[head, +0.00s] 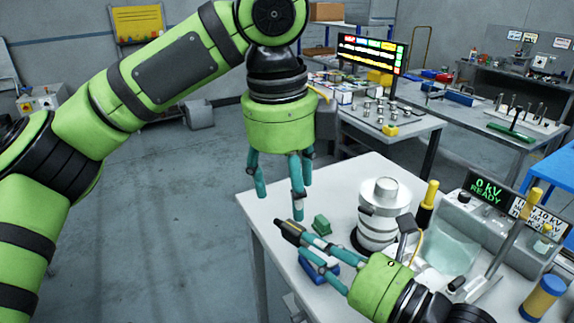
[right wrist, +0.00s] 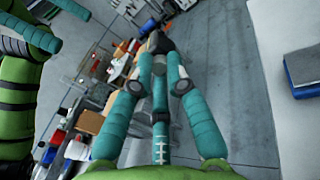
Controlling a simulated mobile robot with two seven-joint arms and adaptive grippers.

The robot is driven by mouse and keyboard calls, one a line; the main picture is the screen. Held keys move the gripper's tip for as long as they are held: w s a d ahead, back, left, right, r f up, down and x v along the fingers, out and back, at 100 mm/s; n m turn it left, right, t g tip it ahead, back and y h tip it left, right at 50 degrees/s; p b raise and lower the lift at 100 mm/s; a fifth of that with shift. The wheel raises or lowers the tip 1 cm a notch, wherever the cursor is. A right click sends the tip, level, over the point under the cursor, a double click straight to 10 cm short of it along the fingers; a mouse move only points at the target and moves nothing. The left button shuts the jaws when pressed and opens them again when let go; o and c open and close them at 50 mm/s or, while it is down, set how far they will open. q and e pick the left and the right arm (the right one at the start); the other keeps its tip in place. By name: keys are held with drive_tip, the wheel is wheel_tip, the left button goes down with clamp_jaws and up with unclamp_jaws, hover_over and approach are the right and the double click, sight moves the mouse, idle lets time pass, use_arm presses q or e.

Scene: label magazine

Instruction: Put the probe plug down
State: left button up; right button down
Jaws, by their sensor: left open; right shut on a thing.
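The probe plug (head: 289,231) is a dark piece at the tips of my right gripper (head: 303,243), above the near left part of the white table. In the right wrist view the dark plug (right wrist: 158,42) sits between the teal fingertips (right wrist: 160,68). My right gripper is shut on it, and its fingers point left in the head view. The fingers hide part of the plug. My left gripper (head: 281,203) hangs fingers down beside the table's left edge, open and empty, higher than the right one.
A green block (head: 320,225) and a blue piece (head: 322,272) are near the right fingers on the white table (head: 270,192). A ribbed white column with a metal cap (head: 380,212) stands right of them. A display unit (head: 487,190) is farther right. Bare floor lies left.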

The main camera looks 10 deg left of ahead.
sight(292, 231)
use_arm(q)
drive_tip(key=f, duration=0.8)
drive_tip(key=shift+w+d+f, duration=0.1)
drive_tip(key=shift+w+d, duration=0.15)
drive_tip(key=shift+w, duration=0.15)
drive_tip(key=c, duration=1.3)
clamp_jaws()
use_arm(e)
drive_tip(key=c, duration=1.1)
unclamp_jaws()
drive_tip(key=shift+c, duration=0.2)
drive_tip(key=shift+d, duration=0.1)
